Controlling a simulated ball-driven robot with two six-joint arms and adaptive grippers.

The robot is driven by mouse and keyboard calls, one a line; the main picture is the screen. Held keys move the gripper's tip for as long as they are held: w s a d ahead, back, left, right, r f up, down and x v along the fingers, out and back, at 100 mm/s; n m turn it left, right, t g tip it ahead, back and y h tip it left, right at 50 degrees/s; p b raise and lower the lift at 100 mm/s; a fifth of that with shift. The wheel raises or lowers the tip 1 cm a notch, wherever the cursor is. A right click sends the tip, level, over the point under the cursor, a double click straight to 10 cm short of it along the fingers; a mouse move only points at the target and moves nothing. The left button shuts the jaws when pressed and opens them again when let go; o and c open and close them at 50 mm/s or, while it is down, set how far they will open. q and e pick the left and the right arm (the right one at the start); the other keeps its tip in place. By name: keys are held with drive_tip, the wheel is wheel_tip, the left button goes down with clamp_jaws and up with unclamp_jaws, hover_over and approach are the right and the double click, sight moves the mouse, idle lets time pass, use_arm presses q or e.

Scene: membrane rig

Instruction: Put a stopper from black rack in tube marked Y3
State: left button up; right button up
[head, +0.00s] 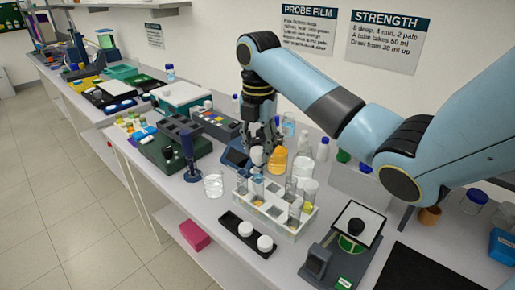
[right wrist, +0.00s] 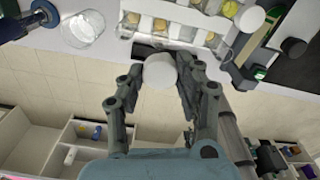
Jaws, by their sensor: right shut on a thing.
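My right gripper (head: 262,152) is shut on a white stopper (head: 257,156), held above the back-left end of the white tube rack (head: 284,228). In the right wrist view the stopper (right wrist: 160,71) sits between the fingertips of the gripper (right wrist: 162,78). The rack holds several clear tubes, some with yellowish contents (right wrist: 160,25); a tube at its right end has a white top (right wrist: 249,18). The tube marks are too small to read, so I cannot tell which is Y3. The black rack (head: 230,221) lies in front, with two white stoppers (head: 245,229) in it. My left gripper is not in view.
A glass beaker (head: 213,185) stands left of the tube rack. An orange-filled bottle (head: 278,160) and other glassware stand close behind it. A dark device with a screen (head: 345,232) is at the right. The bench's front edge runs close to the black rack.

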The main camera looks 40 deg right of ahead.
drive_tip(key=shift+f, duration=0.85)
drive_tip(key=n, duration=0.3)
drive_tip(key=shift+f+n, duration=0.1)
drive_tip(key=shift+n, duration=0.4)
wheel_tip(320, 180, down, 6)
drive_tip(key=shift+r+b, duration=0.15)
drive_tip(key=shift+b, duration=0.25)
drive_tip(key=shift+f, duration=0.3)
